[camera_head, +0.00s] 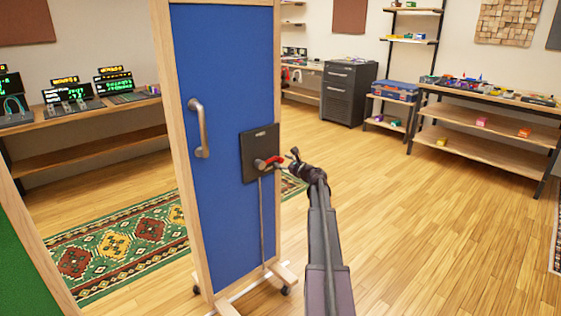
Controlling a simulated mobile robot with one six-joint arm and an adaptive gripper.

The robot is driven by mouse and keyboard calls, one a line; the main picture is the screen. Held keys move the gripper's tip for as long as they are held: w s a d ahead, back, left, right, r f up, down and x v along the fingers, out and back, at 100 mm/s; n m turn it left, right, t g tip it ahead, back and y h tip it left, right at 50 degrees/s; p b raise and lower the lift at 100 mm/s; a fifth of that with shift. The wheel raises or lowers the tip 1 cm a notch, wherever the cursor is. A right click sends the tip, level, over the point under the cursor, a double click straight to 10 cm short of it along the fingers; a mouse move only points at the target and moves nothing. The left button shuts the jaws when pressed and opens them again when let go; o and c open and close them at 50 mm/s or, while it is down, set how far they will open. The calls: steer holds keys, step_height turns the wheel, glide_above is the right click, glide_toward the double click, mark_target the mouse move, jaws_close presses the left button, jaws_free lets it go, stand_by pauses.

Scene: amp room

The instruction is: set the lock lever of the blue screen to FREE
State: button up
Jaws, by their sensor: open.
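The blue screen (225,90) stands upright in a wooden frame, left of the middle of the head view. A dark lock plate (249,143) sits on its right side. A red-handled lock lever (271,161) points right and slightly up from the plate. The labels on the plate are too small to read. My gripper (290,158) is open, just right of the lever's end. I cannot tell whether it touches the lever. A thin rod runs down from the plate to the foot.
A grey pull handle (199,128) is on the screen's left side. The screen's feet (283,275) have casters. A patterned rug (115,245) lies behind it. A green panel (25,265) is at lower left. Open wooden floor (430,230) lies to the right, before a shelf table (480,146).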

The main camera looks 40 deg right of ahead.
steer(key=shift+w, duration=0.85)
jaws_close()
steer(key=shift+a, duration=0.1)
steer(key=shift+a+r, duration=0.1)
steer(key=shift+a, duration=0.05)
